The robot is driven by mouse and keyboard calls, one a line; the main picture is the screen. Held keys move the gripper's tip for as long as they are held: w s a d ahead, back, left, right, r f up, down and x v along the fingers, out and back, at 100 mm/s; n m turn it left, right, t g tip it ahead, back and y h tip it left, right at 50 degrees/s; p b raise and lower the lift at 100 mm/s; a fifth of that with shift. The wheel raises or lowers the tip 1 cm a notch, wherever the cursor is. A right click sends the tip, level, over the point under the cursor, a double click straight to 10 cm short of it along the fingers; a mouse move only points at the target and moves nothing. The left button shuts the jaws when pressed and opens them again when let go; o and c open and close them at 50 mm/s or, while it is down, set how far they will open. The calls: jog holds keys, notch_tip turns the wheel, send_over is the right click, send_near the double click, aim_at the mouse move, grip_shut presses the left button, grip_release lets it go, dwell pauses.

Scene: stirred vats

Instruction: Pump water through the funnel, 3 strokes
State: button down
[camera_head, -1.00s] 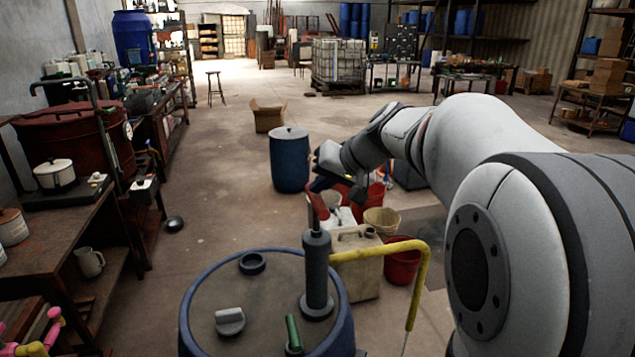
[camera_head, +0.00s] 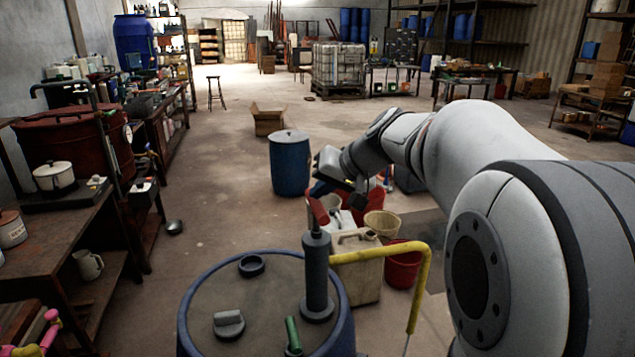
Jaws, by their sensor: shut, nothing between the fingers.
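A dark grey hand pump (camera_head: 317,275) stands upright on the lid of a blue-rimmed drum (camera_head: 190,322) in front of me. Its red handle (camera_head: 318,208) sticks up at the top, tilted. A yellow spout pipe (camera_head: 385,250) runs right from the pump and bends down. My gripper (camera_head: 322,188) is shut and empty, just above and behind the red handle in the picture. I cannot tell whether it touches the handle.
A green stub (camera_head: 293,335), a grey cap (camera_head: 229,323) and a dark ring (camera_head: 252,265) are on the drum lid. A beige canister (camera_head: 362,275) and red bucket (camera_head: 403,266) stand behind the spout. A blue barrel (camera_head: 290,165) stands farther back.

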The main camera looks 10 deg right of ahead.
aim_at(321, 203)
jog(key=shift+f+b, duration=1.6)
jog(key=shift+f, duration=0.2)
dwell(0.9)
jog(key=shift+r, duration=0.15)
jog(key=shift+r+p, duration=2.25)
jog(key=shift+r, duration=1.25)
notch_tip(321, 203, up, 6)
jog(key=p, duration=0.3)
jog(key=shift+p, duration=0.35)
dwell(0.4)
